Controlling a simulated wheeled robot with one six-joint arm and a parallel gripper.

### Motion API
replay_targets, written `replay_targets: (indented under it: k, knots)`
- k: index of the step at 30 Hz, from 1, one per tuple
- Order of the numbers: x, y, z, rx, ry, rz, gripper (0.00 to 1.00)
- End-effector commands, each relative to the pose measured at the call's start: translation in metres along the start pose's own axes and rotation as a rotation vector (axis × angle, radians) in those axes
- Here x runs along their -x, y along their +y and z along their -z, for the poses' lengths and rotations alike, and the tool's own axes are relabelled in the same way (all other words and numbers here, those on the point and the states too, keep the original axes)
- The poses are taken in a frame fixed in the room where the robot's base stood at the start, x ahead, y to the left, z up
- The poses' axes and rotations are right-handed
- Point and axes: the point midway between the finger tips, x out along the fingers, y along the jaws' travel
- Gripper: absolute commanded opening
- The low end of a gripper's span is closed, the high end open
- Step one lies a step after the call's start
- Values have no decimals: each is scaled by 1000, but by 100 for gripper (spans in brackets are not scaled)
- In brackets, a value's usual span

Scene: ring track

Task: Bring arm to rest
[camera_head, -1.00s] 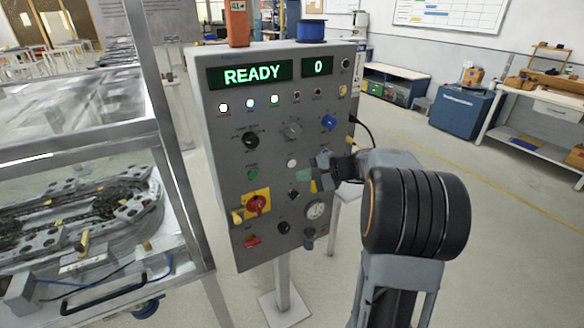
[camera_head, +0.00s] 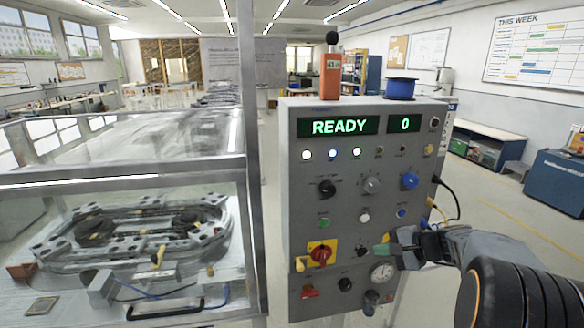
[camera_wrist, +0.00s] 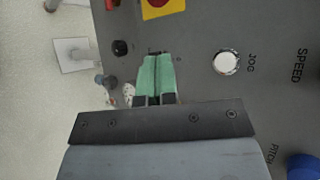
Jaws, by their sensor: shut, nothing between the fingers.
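My gripper (camera_head: 383,250) is in front of the lower right part of the grey control panel (camera_head: 290,190). Its green fingertips are together with nothing between them. In the wrist view the shut fingertips (camera_wrist: 157,75) point at the panel face, beside the white JOG button (camera_wrist: 226,63). I cannot tell whether they touch the panel. In the head view they are just above the round gauge (camera_head: 382,272) and right of a black knob (camera_head: 360,250). My arm comes in from the lower right. The display (camera_head: 338,126) reads READY and 0.
A glass-walled enclosure (camera_head: 250,200) with a ring track (camera_head: 130,240) inside stands left of the panel. An orange device (camera_head: 330,75) and a blue spool (camera_head: 400,88) sit on the panel's top. A black cable (camera_head: 452,195) hangs at its right side. Open floor lies to the right.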

Motion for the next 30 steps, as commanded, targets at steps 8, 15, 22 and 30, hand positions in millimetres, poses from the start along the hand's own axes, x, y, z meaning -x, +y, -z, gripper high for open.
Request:
replay_targets:
  k: [8,15,22,30]
  knots:
    - [4,101,-81,367,19,-598,0]
    - [23,131,-143,889,44,-889,0]
    - [23,121,-180,1109,51,-873,0]
    - [22,118,-184,1129,52,-861,0]
